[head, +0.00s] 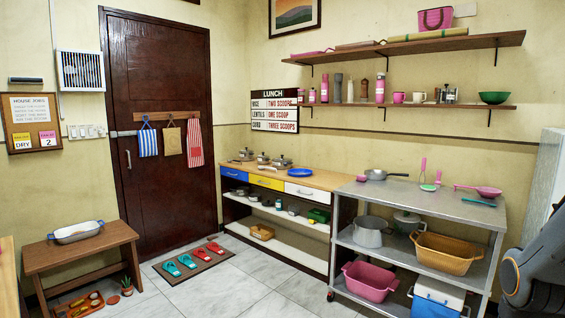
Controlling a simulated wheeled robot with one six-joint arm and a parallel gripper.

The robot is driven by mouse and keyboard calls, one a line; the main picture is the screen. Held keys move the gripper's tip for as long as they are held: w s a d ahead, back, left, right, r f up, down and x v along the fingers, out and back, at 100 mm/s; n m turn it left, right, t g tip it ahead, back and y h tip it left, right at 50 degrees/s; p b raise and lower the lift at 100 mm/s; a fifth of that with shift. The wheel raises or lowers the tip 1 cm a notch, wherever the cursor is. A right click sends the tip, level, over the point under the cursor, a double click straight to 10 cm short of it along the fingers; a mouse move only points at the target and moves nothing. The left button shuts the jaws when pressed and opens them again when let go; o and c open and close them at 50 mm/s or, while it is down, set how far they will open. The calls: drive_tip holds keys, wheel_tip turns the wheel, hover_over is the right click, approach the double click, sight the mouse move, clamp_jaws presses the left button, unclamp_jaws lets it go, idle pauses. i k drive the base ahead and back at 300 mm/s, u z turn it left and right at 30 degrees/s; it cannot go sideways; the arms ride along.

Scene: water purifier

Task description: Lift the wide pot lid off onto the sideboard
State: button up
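Several lidded metal pots stand in a row at the back of the sideboard (322,184), left of a blue plate. The widest-looking one, the wide pot (283,164), is at the right of the row with its lid (283,158) on. A middle pot (263,159) and a left pot (246,155) are beside it, also small in the view. My gripper is out of the picture; only part of my arm shows at the lower right edge.
The blue plate (299,172) lies on the sideboard right of the pots; wood is bare further right. A metal trolley (424,192) with a pan and utensils stands right of the sideboard. A mat with slippers (186,268) and a bench (78,249) are at left. Floor tiles between are clear.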

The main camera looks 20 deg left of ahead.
sight(282, 157)
drive_tip(key=u, duration=0.65)
drive_tip(key=i, duration=1.65)
drive_tip(key=u, duration=0.95)
drive_tip(key=i, duration=3.7)
drive_tip(key=z, duration=1.1)
drive_tip(key=i, duration=1.4)
drive_tip(key=z, duration=0.5)
